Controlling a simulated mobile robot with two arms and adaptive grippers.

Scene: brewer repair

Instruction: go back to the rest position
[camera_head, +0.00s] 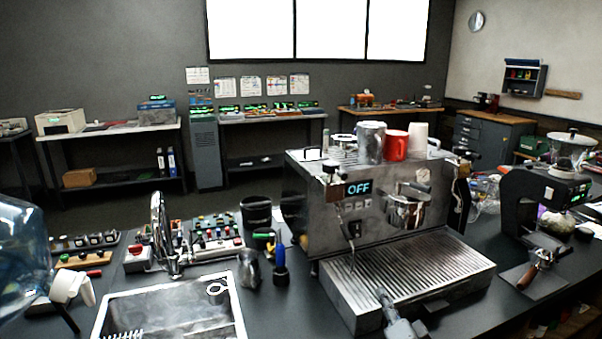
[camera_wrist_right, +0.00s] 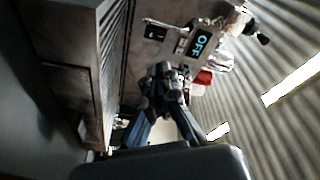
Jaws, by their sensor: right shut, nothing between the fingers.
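My right gripper (camera_head: 384,296) is at the front edge of the espresso machine's drip tray (camera_head: 425,268), low in the head view. It is shut and empty. In the right wrist view its fingers (camera_wrist_right: 170,78) come together at the tips, with the espresso machine (camera_wrist_right: 155,32) behind them. I cannot tell whether the gripper touches the tray. The espresso machine also shows in the head view (camera_head: 322,222), its display reading OFF. My left gripper is not in view.
A sink (camera_head: 222,318) and faucet (camera_head: 160,235) are left of the machine. A large blue bottle (camera_head: 22,250) stands at the far left. A grinder (camera_head: 540,195) and a portafilter (camera_head: 541,258) are on the right. Metal and red cups (camera_head: 395,146) stand on the machine. Dark counter shows between them.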

